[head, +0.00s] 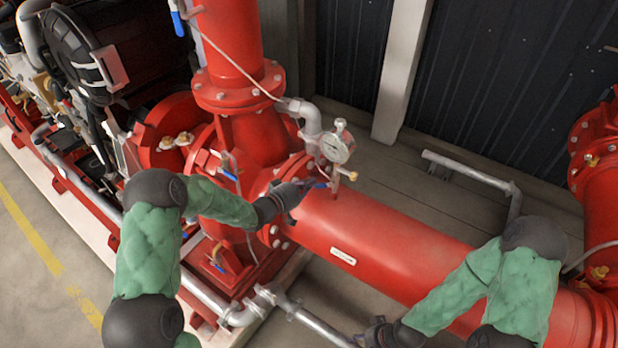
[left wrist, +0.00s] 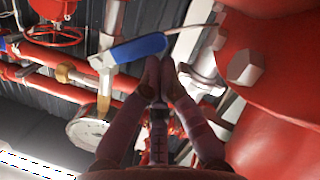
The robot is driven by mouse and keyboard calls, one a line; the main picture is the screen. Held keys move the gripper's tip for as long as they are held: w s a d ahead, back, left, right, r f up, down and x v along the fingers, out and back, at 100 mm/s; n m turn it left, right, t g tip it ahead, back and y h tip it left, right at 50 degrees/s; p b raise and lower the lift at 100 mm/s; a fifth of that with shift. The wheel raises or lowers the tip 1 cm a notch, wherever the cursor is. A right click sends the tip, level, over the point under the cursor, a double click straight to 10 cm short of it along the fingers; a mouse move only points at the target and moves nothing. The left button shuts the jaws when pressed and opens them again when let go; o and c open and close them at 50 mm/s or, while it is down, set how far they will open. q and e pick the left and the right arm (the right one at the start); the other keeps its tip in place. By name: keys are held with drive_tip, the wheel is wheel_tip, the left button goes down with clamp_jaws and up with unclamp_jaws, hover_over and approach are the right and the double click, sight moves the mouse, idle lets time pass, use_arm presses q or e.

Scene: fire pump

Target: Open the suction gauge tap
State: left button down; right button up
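The suction gauge (head: 337,147) is a round white dial on a small fitting above the red horizontal pipe. Its tap has a blue lever handle (head: 322,184) just below and left of the dial. In the left wrist view the blue handle (left wrist: 138,49) lies slantwise, and the dial (left wrist: 88,133) shows at the left. My left gripper (head: 302,187) is at the handle; in the wrist view its fingertips (left wrist: 162,72) are together, right by the handle's free end. I cannot tell whether they touch it. My right gripper (head: 376,334) is low, near the bottom edge, its fingers unclear.
The large red pipe (head: 400,232) runs below the tap. A flanged red pump body (head: 255,140) stands left of it, with a grey elbow pipe (head: 309,118) close to the gauge. Another red pipe (head: 603,200) stands at the right.

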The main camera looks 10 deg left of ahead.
use_arm(q)
drive_tip(key=f+n, duration=0.1)
drive_tip(key=f+n+h, duration=0.1)
drive_tip(key=n, duration=0.1)
drive_tip(key=shift+s+d, duration=0.15)
drive_tip(key=shift+d, duration=0.2)
drive_tip(key=shift+s+d+f, duration=0.15)
drive_tip(key=shift+d+f, duration=0.2)
drive_tip(key=shift+f, duration=0.15)
use_arm(e)
drive_tip(key=shift+f, duration=0.1)
use_arm(q)
drive_tip(key=shift+d+f, duration=0.15)
